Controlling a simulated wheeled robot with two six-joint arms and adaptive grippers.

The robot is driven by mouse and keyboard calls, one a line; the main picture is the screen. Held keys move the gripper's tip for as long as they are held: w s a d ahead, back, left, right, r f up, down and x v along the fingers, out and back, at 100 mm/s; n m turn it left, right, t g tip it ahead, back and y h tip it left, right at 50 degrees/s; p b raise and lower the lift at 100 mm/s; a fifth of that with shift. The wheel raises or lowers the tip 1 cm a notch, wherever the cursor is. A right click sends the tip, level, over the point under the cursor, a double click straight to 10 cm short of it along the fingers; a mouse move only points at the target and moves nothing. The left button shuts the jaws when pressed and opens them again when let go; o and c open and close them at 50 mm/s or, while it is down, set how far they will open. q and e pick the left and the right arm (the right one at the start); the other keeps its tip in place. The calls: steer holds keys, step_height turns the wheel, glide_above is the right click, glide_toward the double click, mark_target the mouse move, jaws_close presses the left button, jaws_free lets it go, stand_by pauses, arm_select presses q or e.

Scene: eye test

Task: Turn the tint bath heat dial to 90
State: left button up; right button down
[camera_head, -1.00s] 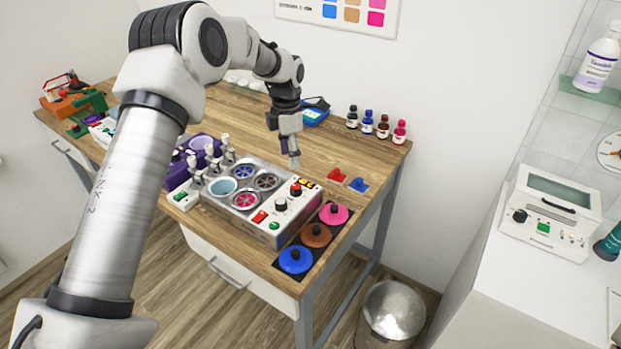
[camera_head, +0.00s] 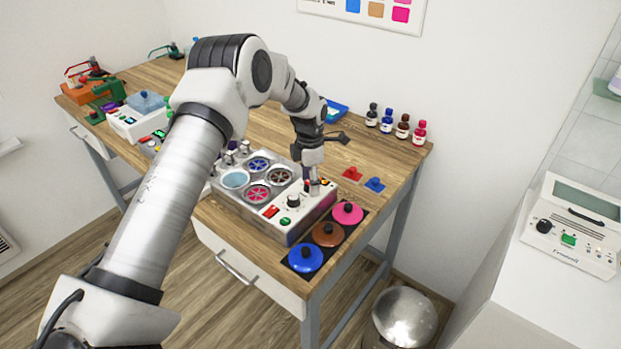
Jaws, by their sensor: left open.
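The tint bath (camera_head: 247,203) is a silver box on the wooden table, with several round wells and a pale control panel along its front right side. A black dial (camera_head: 293,201) with a white scale sits on that panel, beside a red switch (camera_head: 271,212) and a green button (camera_head: 285,221). My left gripper (camera_head: 314,189) points down at the panel's far right end, just right of the black dial. It is open. It partly hides the controls there, and I cannot tell whether it touches one. The dial's reading is too small to make out. My right gripper is not in view.
Blue, brown and pink lids (camera_head: 328,233) lie on a dark mat by the table's front right edge. Small bottles (camera_head: 403,126) stand at the back. Red and blue clips (camera_head: 375,184) lie to the right. A white device (camera_head: 137,118) stands left.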

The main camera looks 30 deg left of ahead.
arm_select(q)
steer(key=shift+w, duration=0.1)
steer(key=c, duration=0.5)
jaws_close()
